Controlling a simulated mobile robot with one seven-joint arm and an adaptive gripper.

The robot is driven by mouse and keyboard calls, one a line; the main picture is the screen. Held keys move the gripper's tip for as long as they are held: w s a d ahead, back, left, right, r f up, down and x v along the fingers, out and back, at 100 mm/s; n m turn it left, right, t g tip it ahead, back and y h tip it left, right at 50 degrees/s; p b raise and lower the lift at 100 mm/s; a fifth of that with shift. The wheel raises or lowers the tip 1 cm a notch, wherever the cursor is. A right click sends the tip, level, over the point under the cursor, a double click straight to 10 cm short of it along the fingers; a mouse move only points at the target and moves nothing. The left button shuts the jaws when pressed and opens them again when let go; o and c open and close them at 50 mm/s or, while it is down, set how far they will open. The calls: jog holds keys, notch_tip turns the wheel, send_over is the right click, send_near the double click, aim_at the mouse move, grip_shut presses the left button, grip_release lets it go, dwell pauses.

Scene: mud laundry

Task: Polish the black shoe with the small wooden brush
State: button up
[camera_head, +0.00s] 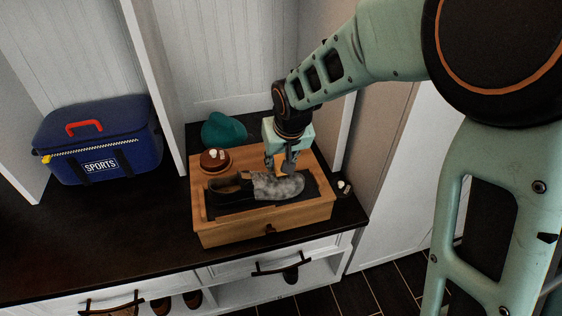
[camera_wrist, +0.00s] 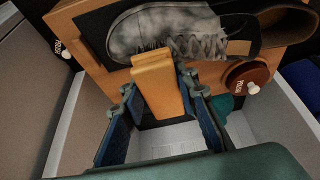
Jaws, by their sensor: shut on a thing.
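The black shoe (camera_head: 278,187) lies on a dark pad on top of a wooden box (camera_head: 270,228). Its toe and laced part are covered in pale grey smudges, while the heel part is dark. The shoe also shows at the top of the wrist view (camera_wrist: 170,28). My gripper (camera_head: 279,168) is above the shoe's laced part and points down. In the wrist view, my gripper (camera_wrist: 160,90) is shut on the small wooden brush (camera_wrist: 155,82), whose far end overlaps the shoe's edge. I cannot tell whether the brush touches the shoe.
A round brown tin (camera_head: 214,160) with a white knob sits at the box's back left corner. A teal item (camera_head: 222,130) lies behind it. A small dark container (camera_head: 344,188) stands right of the box. A blue sports bag (camera_head: 100,140) is at left; the dark bench between is clear.

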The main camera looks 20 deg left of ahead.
aim_at(284, 175)
dwell(0.5)
jog(key=shift+s+d, duration=0.5)
jog(key=shift+s, duration=0.3)
jog(key=shift+s+d, duration=0.45)
jog(key=shift+s, duration=0.3)
jog(key=shift+b, duration=0.3)
jog(key=shift+w+a, duration=0.5)
jog(key=shift+w, duration=0.3)
jog(key=shift+w+a, duration=0.45)
jog(key=shift+w, duration=0.3)
jog(key=shift+f, duration=0.1)
jog(key=shift+s+d, duration=0.5)
jog(key=shift+s, duration=0.3)
jog(key=shift+s+d, duration=0.45)
jog(key=shift+s, duration=0.3)
